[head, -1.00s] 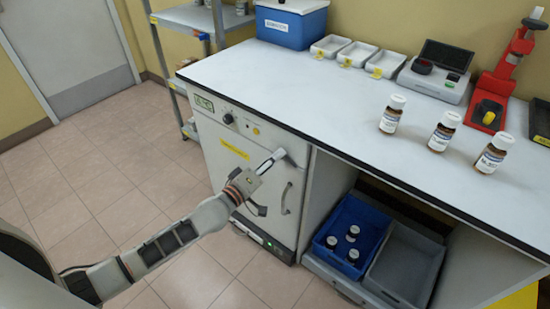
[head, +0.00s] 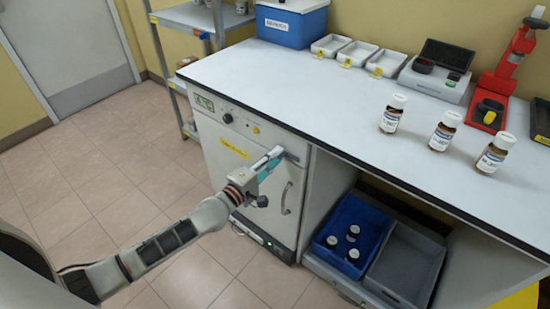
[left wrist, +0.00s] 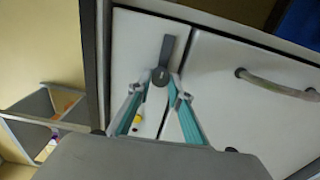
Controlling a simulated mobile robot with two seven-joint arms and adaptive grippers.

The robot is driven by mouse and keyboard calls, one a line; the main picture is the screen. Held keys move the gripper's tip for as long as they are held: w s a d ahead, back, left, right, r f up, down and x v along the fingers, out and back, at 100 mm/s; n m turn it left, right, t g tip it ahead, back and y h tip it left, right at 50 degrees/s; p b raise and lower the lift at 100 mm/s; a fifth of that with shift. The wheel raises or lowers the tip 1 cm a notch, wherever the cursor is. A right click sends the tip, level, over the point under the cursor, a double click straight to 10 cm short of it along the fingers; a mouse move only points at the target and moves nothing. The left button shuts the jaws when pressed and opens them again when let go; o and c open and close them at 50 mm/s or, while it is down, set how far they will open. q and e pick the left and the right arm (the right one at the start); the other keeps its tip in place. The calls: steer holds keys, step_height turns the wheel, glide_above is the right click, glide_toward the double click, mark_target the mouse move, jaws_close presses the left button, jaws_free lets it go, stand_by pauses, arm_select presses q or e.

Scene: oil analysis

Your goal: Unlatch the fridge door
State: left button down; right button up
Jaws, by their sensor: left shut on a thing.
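The fridge (head: 215,150) is a white cabinet under the left end of the bench, and its door looks shut. The latch (left wrist: 168,48) is a dark grey lever with a round hub near the door's top edge, seen in the left wrist view. My left gripper (head: 272,160) is at the upper right part of the door. In the left wrist view its fingertips (left wrist: 161,78) are shut on the latch, one on each side of the hub. The latch is mostly hidden by the fingers in the head view. My right gripper is not in view.
A curved door handle (head: 285,198) is right of and below the gripper; it also shows in the left wrist view (left wrist: 275,85). The bench top (head: 290,90) overhangs the door. A blue crate (head: 372,222) is in the open bay to the right. The floor (head: 110,180) at left is clear.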

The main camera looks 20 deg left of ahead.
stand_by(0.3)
arm_select(q)
steer(key=c, duration=1.8)
jaws_free()
steer(key=shift+c, duration=0.2)
steer(key=v, duration=1.2)
